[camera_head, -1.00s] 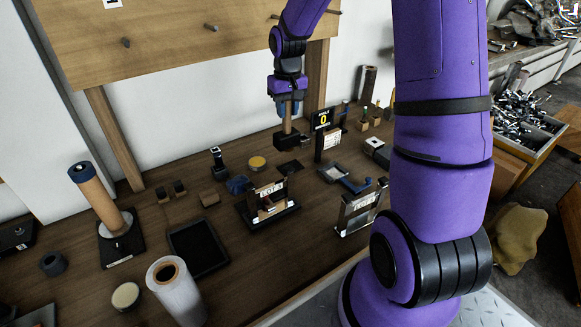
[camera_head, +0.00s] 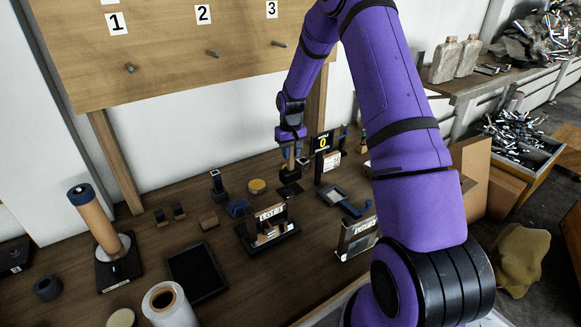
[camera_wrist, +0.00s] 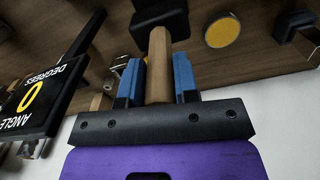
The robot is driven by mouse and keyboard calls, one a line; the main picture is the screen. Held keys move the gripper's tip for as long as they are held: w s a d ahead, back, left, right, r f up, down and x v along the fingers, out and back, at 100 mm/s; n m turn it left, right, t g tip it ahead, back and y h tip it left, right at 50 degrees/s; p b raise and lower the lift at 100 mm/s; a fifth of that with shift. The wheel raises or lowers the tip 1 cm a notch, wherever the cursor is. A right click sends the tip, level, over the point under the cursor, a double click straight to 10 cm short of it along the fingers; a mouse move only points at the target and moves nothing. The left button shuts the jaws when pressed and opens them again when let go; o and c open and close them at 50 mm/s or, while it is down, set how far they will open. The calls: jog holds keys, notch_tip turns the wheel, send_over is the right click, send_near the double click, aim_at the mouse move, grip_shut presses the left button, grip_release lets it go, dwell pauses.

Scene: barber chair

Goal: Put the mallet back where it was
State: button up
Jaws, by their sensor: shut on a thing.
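The mallet (camera_head: 291,162) has a pale wooden handle and a dark block head. My gripper (camera_head: 290,153) is shut on its handle, and the head hangs below. In the wrist view the blue fingers of my gripper (camera_wrist: 158,82) stand on both sides of the mallet handle (camera_wrist: 158,55), with the dark head at its far end. The mallet is close to a flat black square pad (camera_head: 290,190) on the bench. I cannot tell whether the head touches anything.
The angle display (camera_head: 323,143) stands just right of the mallet. A yellow-topped disc (camera_head: 257,186) lies to its left. The LOT stand (camera_head: 268,225) is in front. A pegboard (camera_head: 180,40) with numbered pegs rises behind. A black tray (camera_head: 196,273) lies front left on the bench (camera_head: 150,240).

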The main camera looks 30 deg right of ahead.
aim_at(290, 163)
jog(key=shift+f, duration=2.35)
jog(key=o, duration=0.9)
jog(key=shift+f, duration=0.1)
